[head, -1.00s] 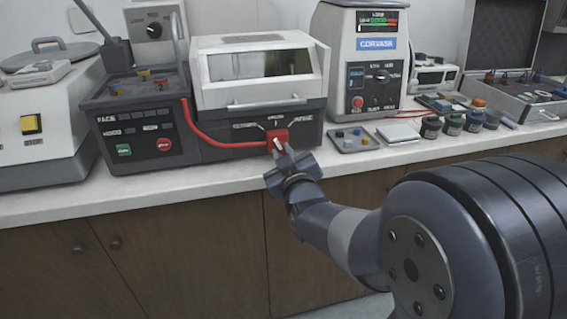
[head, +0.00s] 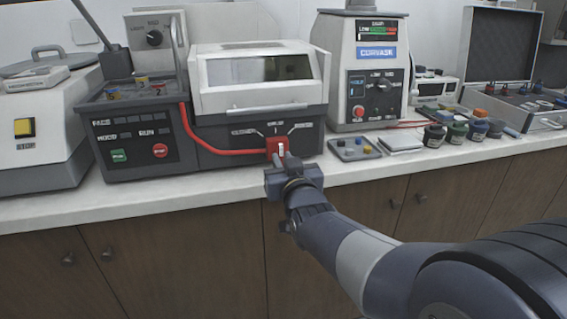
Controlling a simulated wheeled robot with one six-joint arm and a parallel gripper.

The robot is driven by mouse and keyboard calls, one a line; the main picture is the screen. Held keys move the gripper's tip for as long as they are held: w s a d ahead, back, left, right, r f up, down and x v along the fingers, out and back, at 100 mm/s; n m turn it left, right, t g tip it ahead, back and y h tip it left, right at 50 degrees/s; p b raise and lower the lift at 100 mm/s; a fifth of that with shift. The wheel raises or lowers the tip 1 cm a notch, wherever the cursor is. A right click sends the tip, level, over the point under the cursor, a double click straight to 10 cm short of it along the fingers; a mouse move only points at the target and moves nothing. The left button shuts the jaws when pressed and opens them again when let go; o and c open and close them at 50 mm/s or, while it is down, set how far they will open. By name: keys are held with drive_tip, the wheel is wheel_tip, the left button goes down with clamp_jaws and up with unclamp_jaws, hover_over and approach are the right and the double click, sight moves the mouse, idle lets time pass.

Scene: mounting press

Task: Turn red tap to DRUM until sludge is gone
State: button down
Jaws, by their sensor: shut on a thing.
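The red tap (head: 275,143) sits on the dark front of the machine with the lidded clear-window box (head: 256,82). A red hose (head: 212,148) runs to it from the left. Small white labels and lines fan out above the tap; their words are too small to read for sure. My gripper (head: 280,158) is shut on the tap from the front, below the labels. Its fingers hide part of the tap, and a pale handle piece shows between them. No sludge can be made out through the window.
A control panel with green and red buttons (head: 160,150) stands left of the tap. The Corvask unit (head: 362,70), a small tray (head: 354,149) and several jars (head: 457,134) stand to the right.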

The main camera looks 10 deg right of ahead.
drive_tip(key=c, duration=1.5)
unclamp_jaws()
drive_tip(key=s+p, duration=0.1)
drive_tip(key=s, duration=0.9)
drive_tip(key=shift+s, duration=0.4)
drive_tip(key=shift+w, duration=0.15)
drive_tip(key=w+b, duration=0.1)
drive_tip(key=w, duration=0.9)
drive_tip(key=shift+w, duration=0.3)
drive_tip(key=shift+s, duration=0.1)
